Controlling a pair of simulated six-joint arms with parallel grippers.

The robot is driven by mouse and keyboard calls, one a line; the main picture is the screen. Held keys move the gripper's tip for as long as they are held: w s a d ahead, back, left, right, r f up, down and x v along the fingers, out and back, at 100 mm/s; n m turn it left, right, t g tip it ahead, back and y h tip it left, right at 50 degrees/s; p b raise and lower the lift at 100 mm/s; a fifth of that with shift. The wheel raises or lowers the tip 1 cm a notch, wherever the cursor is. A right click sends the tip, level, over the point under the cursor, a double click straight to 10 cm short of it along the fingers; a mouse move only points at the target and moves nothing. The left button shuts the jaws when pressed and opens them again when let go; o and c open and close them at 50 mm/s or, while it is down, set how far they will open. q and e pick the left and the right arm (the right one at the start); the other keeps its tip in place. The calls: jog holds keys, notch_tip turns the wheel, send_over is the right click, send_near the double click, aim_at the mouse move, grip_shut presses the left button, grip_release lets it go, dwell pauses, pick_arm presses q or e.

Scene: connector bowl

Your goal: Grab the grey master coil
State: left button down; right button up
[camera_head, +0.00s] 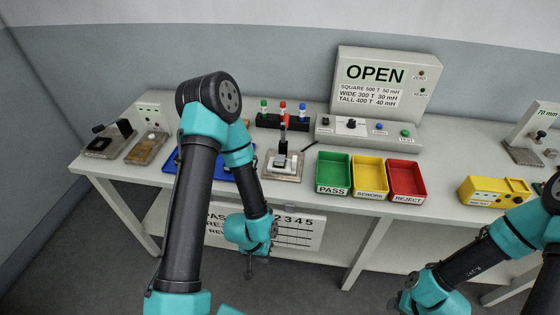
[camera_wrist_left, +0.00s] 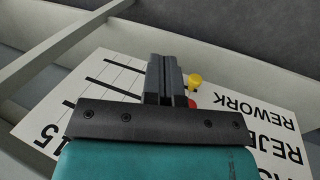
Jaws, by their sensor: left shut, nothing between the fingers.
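I cannot make out the grey master coil with certainty. A small grey piece stands on the fixture (camera_head: 283,164) with a red-topped lever at mid-bench, but I cannot tell whether it is the coil. My left arm hides much of the blue tray (camera_head: 170,162) and whatever lies in it. My left gripper (camera_head: 250,272) hangs below the bench's front edge, before the white chart. In the left wrist view its fingers (camera_wrist_left: 165,78) are together and empty. My right gripper (camera_head: 402,302) is low at the bottom right, and its fingers are not clear.
Green (camera_head: 334,172), yellow (camera_head: 369,177) and red (camera_head: 406,180) bins stand mid-bench. Behind them are a control box (camera_head: 365,131) and an OPEN sign (camera_head: 385,85). A yellow box (camera_head: 495,191) sits to the right. The white chart (camera_head: 300,232) hangs under the bench edge.

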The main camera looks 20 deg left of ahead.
pick_arm(q)
jog(key=c, duration=0.6)
grip_release()
